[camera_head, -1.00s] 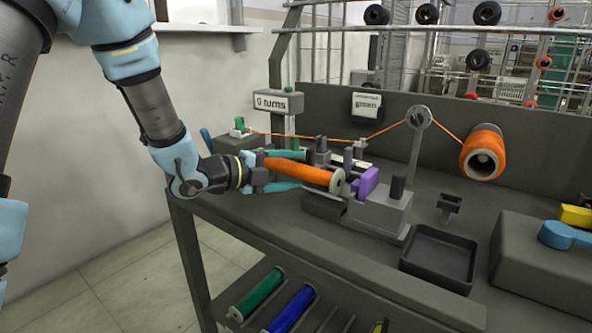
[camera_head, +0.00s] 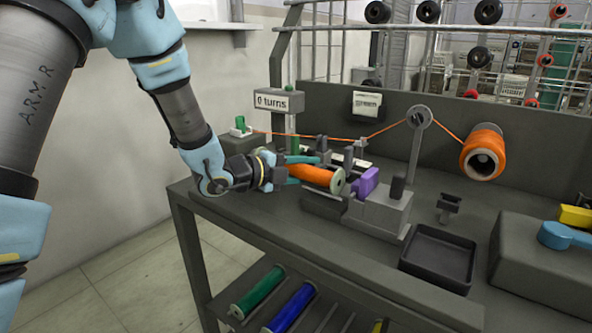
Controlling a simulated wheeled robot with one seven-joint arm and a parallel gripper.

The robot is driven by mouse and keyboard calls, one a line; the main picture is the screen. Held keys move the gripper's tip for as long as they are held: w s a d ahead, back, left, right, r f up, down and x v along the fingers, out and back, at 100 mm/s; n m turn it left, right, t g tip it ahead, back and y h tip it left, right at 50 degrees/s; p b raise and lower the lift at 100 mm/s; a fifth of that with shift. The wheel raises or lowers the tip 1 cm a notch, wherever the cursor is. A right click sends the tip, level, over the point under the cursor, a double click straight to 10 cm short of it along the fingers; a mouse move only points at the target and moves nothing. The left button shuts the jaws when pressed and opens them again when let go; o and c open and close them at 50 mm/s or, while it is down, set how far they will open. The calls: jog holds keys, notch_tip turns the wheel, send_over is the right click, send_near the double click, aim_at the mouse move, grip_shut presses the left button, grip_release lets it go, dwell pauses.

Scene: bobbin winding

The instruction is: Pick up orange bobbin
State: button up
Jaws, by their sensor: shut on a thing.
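The orange bobbin (camera_head: 310,174) has a pale green end flange and is wound with orange thread. It lies roughly level just in front of the winding machine (camera_head: 378,211), near its purple block. My gripper (camera_head: 300,170) is shut on the orange bobbin, with its teal fingers at the bobbin's left part. The bobbin's far left end is hidden by the gripper. I cannot tell whether the bobbin touches the machine.
An orange thread runs from the large orange spool (camera_head: 483,152) over a guide post (camera_head: 416,150) to the left. An empty black tray (camera_head: 437,258) sits at the front. Green (camera_head: 257,292) and blue (camera_head: 291,309) bobbins lie on the rack below. A "0 turns" sign (camera_head: 279,101) stands behind.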

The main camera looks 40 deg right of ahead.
grip_shut()
